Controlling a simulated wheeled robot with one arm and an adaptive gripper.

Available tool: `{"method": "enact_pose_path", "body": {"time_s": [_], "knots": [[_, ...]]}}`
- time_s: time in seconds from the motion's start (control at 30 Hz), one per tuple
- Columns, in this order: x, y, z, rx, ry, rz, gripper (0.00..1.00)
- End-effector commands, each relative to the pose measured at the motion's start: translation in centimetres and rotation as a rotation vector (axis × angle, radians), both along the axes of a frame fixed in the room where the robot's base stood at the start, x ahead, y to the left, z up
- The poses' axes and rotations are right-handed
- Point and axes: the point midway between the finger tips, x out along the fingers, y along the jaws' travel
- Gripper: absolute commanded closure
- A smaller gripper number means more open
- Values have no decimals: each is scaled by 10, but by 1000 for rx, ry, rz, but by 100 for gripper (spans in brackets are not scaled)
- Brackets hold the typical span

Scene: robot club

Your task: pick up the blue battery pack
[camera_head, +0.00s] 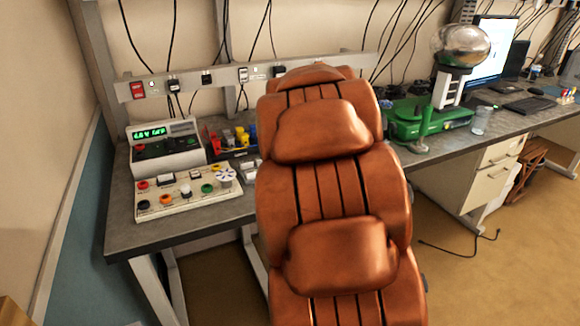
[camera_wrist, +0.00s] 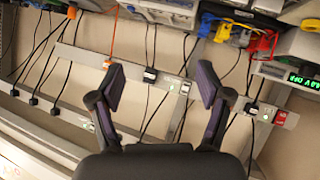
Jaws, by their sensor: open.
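My gripper (camera_wrist: 159,86) is open and empty in the wrist view, with its two dark purple-padded fingers spread apart in front of the wall. It does not show in the head view. A small blue item (camera_wrist: 208,22) sits at the top of the wrist view, beside a yellow one (camera_wrist: 240,39) and a red one (camera_wrist: 264,44), beyond the right finger and apart from it. I cannot tell for sure whether it is the battery pack. In the head view, small coloured items lie behind the control panel, partly hidden.
A power supply (camera_head: 165,150) with a green display and a cream control panel (camera_head: 188,196) stand on the bench's left. A green device (camera_head: 432,120) with a shiny globe stands right. A socket strip (camera_head: 215,80) with hanging cables runs along the wall. The bench's middle is hidden.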

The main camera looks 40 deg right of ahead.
Motion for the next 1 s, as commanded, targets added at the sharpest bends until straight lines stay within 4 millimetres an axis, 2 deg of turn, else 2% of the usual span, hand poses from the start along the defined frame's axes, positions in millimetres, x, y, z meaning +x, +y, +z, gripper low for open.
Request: {"method": "enact_pose_path", "body": {"time_s": [0.03,0.13,0.2,0.4,0.5,0.67,1.0], "knots": [[4,-15,-9,5,-19,29,23],[15,-30,-21,30,-60,114,23],[17,-36,-36,68,-76,172,23],[12,-40,-72,195,-100,311,23],[7,-38,-84,245,-102,354,23],[6,-34,-94,286,-102,384,23],[27,-38,-106,286,-103,383,23]]}}
